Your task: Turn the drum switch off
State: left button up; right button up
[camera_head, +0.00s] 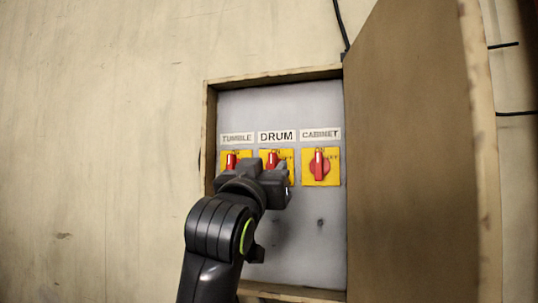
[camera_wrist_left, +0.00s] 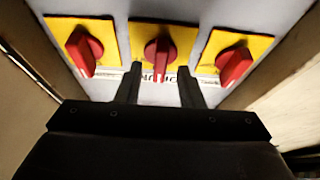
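The drum switch (camera_head: 271,159) is a red knob on a yellow plate under the DRUM label (camera_head: 277,136), in the middle of three. My left gripper (camera_head: 268,170) is in front of it and hides its lower part. In the left wrist view the drum switch (camera_wrist_left: 158,52) is the middle knob, its handle in line with the plate's sides. The fingers of my left gripper (camera_wrist_left: 160,88) are apart, one on each side of the handle's line, with clear gaps and nothing held. Whether the fingertips reach past the handle's end is hard to tell. My right gripper is not in view.
The tumble switch (camera_head: 231,160) is close on the left, partly hidden by my gripper. The cabinet switch (camera_head: 319,167) is on the right. A wooden frame (camera_head: 211,125) surrounds the grey panel, and an open door (camera_head: 415,150) stands on the right.

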pick_arm(q)
jog(key=shift+w+d+r, duration=0.15)
jog(key=shift+w+r, duration=0.05)
jog(key=shift+w, duration=0.3)
grip_shut()
